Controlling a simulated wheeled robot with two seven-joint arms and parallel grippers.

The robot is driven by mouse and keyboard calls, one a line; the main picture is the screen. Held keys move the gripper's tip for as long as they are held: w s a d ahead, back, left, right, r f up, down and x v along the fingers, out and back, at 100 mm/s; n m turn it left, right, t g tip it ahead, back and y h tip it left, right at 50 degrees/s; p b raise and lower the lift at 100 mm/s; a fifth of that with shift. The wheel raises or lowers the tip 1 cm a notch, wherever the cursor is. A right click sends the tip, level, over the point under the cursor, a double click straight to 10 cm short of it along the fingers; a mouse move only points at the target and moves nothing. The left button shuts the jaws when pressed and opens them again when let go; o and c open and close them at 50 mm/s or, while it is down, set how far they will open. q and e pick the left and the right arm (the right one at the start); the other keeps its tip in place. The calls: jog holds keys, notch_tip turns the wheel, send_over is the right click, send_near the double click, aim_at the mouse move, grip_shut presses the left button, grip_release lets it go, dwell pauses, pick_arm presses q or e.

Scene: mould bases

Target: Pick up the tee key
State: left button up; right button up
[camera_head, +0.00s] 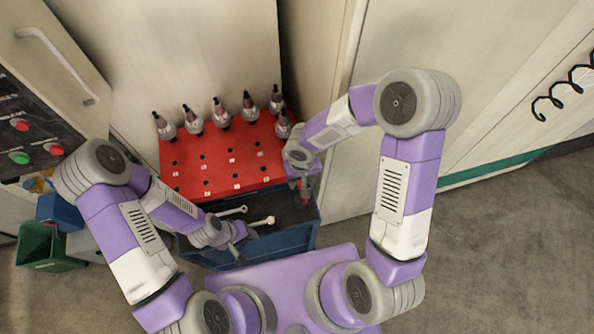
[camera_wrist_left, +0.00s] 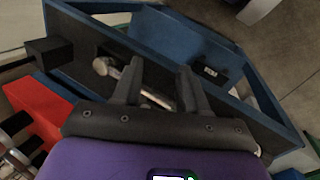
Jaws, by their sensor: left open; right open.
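Two pale metal tools lie in the blue open-topped bin. One tool (camera_head: 232,211) lies further back and left; the other (camera_head: 264,221), with a wider end, lies nearer the middle. Either could be the tee key; I cannot tell which. My left gripper (camera_head: 241,231) is open over the left part of the bin, close to the tools. In the left wrist view, my left gripper (camera_wrist_left: 160,70) has its fingers apart, with a metal tool (camera_wrist_left: 103,67) behind and beside the left finger. My right gripper (camera_head: 304,190) is open above the bin's right end, partly hidden by its arm.
The blue bin (camera_head: 280,242) has raised walls around the tools. Behind it is a red rack (camera_head: 225,158) with holes and several upright tool holders (camera_head: 222,113) along the back. A green bin (camera_head: 40,248) stands at the left. Cabinet panels close off the back.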

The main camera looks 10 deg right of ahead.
jog(key=f, duration=0.2)
jog(key=f+b, duration=0.1)
jog(key=f, duration=0.1)
jog(key=s+f, duration=0.1)
jog(key=f, duration=0.2)
jog(key=shift+s+a+b, duration=0.1)
jog(key=shift+b, duration=0.25)
grip_shut()
dwell(1.1)
